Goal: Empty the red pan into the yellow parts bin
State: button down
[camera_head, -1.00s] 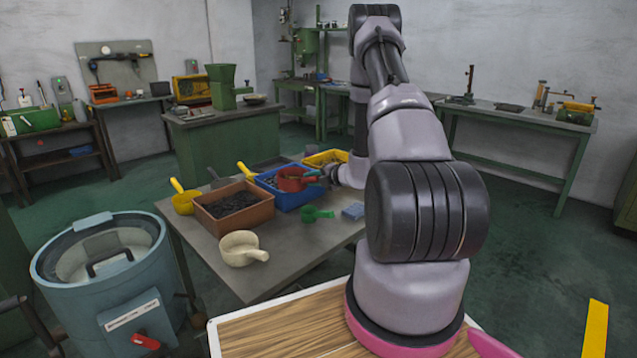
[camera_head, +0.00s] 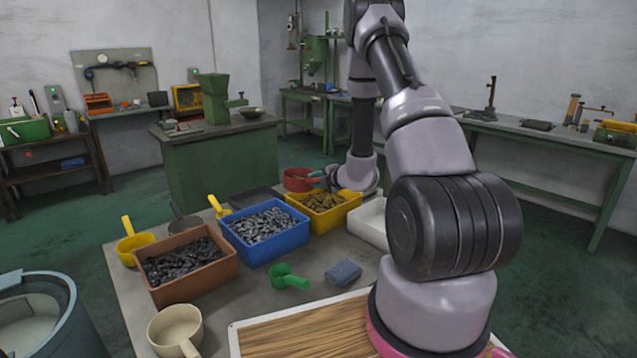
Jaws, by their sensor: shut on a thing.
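The red pan (camera_head: 299,181) is at the far left corner of the yellow parts bin (camera_head: 338,217), with its opening facing roughly up. I cannot tell whether it hangs over the bin's edge or behind it, and its contents are too small to make out. My gripper (camera_head: 324,178) is shut on the pan's handle, to the right of the pan and near the bin's far side; my wrist partly hides it. The yellow parts bin stands on the grey table and holds small brass-coloured parts.
A blue bin (camera_head: 266,252) of grey parts and a brown bin (camera_head: 162,289) of dark parts stand left of the yellow bin. A white tray (camera_head: 369,237) is at its right.

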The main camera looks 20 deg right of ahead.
jog(key=shift+w+d, duration=0.3)
jog(key=d+f+m+y, duration=0.1)
jog(key=d+m+y, duration=0.1)
jog(key=m, duration=0.2)
jog(key=w+d+f+m+t+y, duration=0.1)
jog(key=d+m+y, duration=0.1)
jog(key=m, duration=0.2)
jog(key=d+f+m+t+y, duration=0.1)
jog(key=d+m+y, duration=0.1)
jog(key=d+m, duration=0.1)
jog(key=shift+w+f+m, duration=0.25)
jog(key=shift+f+m, duration=0.15)
jog(key=shift+m, duration=0.5)
